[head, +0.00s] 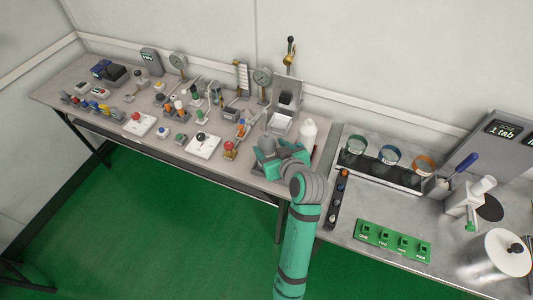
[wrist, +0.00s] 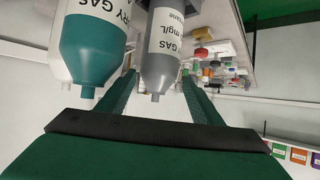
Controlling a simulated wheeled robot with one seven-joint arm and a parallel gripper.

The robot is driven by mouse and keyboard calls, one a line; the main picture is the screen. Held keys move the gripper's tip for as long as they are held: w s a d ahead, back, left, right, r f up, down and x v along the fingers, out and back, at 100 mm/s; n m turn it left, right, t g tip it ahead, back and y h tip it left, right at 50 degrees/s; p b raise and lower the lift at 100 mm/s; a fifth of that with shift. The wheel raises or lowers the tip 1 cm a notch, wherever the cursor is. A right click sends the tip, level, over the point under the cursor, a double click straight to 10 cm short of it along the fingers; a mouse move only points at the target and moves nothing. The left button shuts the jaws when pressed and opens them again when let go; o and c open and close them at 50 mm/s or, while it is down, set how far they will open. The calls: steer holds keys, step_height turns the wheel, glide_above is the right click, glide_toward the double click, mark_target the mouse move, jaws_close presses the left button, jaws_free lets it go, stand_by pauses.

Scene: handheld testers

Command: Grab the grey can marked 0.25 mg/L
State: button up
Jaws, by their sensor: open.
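A grey can (wrist: 165,45) with a white label hangs into the top middle of the wrist view, its narrow nozzle towards me. The label shows "GAS" and "mg/L"; its number is not readable. My gripper (wrist: 158,80) is open, with one green finger on each side of the grey can. I cannot tell whether either finger touches it. A teal can (wrist: 92,50) with a "DRY GAS" label is just left of it. In the head view my gripper (head: 284,158) is at the right end of the long bench, and my arm hides much there.
A white bottle (head: 308,133) stands close to my gripper in the head view; a white can (wrist: 60,62) shows behind the teal one. The long bench (head: 60,85) is crowded with small testers. A metal table (head: 345,215) with a green block (head: 393,241) is to the right.

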steer(key=x, duration=0.5)
steer(key=shift+d, duration=0.15)
steer(key=shift+c, duration=0.7)
steer(key=c, duration=1.4)
